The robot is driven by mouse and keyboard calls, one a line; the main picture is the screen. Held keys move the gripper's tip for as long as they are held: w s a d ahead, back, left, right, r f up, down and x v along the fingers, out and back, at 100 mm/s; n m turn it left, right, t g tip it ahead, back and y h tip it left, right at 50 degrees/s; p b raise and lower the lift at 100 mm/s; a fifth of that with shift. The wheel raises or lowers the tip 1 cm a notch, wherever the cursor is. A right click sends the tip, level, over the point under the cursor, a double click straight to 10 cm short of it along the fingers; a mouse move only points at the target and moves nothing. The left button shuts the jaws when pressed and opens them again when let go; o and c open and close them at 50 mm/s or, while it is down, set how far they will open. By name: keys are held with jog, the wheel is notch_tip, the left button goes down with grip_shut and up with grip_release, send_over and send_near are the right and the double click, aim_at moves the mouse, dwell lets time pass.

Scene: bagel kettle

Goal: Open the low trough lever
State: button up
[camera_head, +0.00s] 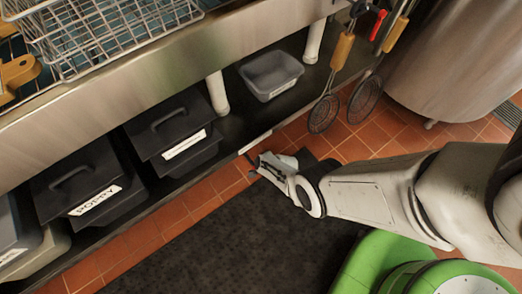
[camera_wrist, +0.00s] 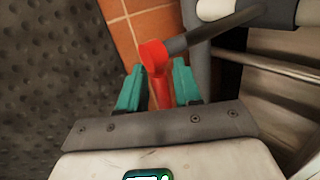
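In the wrist view, a lever with a red grip (camera_wrist: 153,56) stands between the two teal fingers of my gripper (camera_wrist: 158,64). A dark grey rod (camera_wrist: 213,31) runs from the red grip to the upper right, towards pale pipework. The fingers are apart, with a narrow gap beside the grip; whether the right finger touches it I cannot tell. The grip's lower end runs down towards the palm. In the head view, my gripper (camera_head: 275,165) is low by the shelf edge, over the floor's tiles, and I cannot make out the lever there.
A low dark shelf (camera_head: 237,122) holds black lidded bins (camera_head: 182,138) and a grey tub (camera_head: 271,75). Strainers (camera_head: 324,112) hang near a large steel kettle (camera_head: 455,60). A dark mat (camera_head: 240,240) covers the floor. A pale pipe (camera_wrist: 215,10) and metal bars (camera_wrist: 285,70) lie right of the lever.

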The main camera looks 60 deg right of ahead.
jog(key=shift+o, duration=0.4)
jog(key=shift+r, duration=0.1)
jog(key=shift+s+a+r+p, duration=0.15)
jog(key=shift+r+p, duration=0.1)
jog(key=shift+p, duration=0.15)
jog(key=p+v, duration=0.9)
jog(key=v, duration=0.1)
jog(key=shift+p, duration=0.35)
jog(key=shift+s, duration=0.1)
